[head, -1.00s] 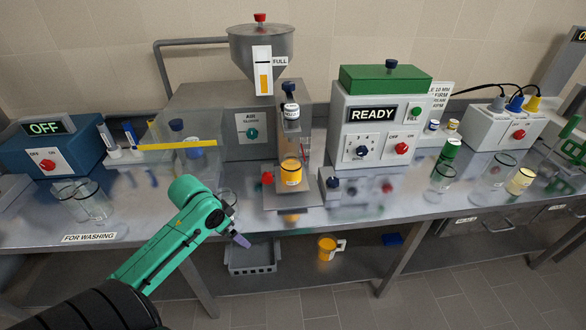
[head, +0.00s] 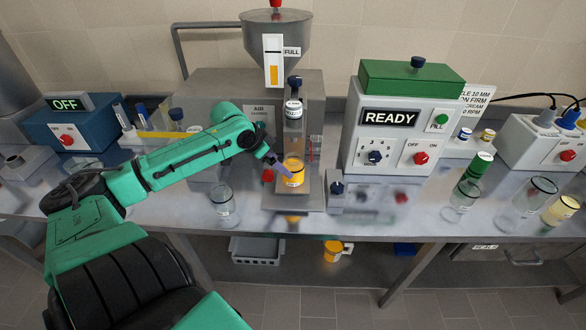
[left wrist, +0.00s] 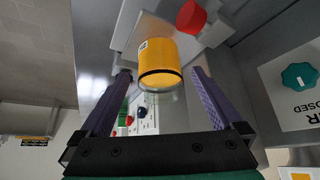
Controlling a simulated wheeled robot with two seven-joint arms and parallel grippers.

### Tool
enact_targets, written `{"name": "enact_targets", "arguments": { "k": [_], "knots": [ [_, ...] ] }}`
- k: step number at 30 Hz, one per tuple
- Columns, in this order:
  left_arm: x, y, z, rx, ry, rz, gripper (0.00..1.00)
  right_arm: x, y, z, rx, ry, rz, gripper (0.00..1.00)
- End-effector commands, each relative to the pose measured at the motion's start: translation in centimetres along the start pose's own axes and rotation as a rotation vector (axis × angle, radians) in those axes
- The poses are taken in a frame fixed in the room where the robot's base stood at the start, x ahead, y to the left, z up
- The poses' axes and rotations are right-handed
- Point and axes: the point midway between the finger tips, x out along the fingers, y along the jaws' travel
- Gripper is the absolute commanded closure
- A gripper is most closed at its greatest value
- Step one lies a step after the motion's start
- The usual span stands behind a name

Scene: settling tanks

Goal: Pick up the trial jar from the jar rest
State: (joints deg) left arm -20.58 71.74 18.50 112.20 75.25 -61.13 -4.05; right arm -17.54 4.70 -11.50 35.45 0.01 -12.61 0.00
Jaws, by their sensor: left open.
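The trial jar (head: 294,172), clear with orange contents and a dark rim, stands on the jar rest (head: 296,199) under the hopper's outlet. In the left wrist view the jar (left wrist: 160,62) appears between and just beyond the fingertips. My left gripper (head: 281,170) is at the left side of the jar in the head view. Its purple fingers (left wrist: 160,73) are spread open with a gap on each side of the jar, and nothing is held. My right gripper is not in view.
A red knob (head: 268,175) sits left of the jar and also shows in the left wrist view (left wrist: 190,16). An empty glass (head: 223,202) stands left of the rest. A dark-knobbed grey block (head: 336,195) is close on the right. The READY machine (head: 400,130) stands further right.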

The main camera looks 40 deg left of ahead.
Motion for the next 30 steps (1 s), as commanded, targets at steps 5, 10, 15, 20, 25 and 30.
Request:
{"name": "enact_targets", "arguments": {
  "k": [5,10,15,20,25,30],
  "knots": [
    [1.9,-0.1,-0.1,0.0,0.003,-0.002,0.0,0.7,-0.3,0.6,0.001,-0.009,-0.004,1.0],
    [3.1,0.0,-0.3,0.0,0.006,-0.002,0.0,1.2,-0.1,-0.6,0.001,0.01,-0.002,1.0],
    [4.8,0.2,-0.9,-0.001,0.009,0.0,0.0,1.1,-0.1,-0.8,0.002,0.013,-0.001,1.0],
    [6.8,0.2,-0.7,-0.001,0.005,0.0,0.0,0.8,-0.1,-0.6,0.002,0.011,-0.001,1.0],
    [7.0,0.2,-0.6,0.001,0.002,-0.002,0.0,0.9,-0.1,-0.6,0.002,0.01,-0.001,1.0],
    [7.0,0.2,-0.6,0.001,0.002,-0.001,0.46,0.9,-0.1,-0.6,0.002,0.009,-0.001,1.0]
  ]
}}
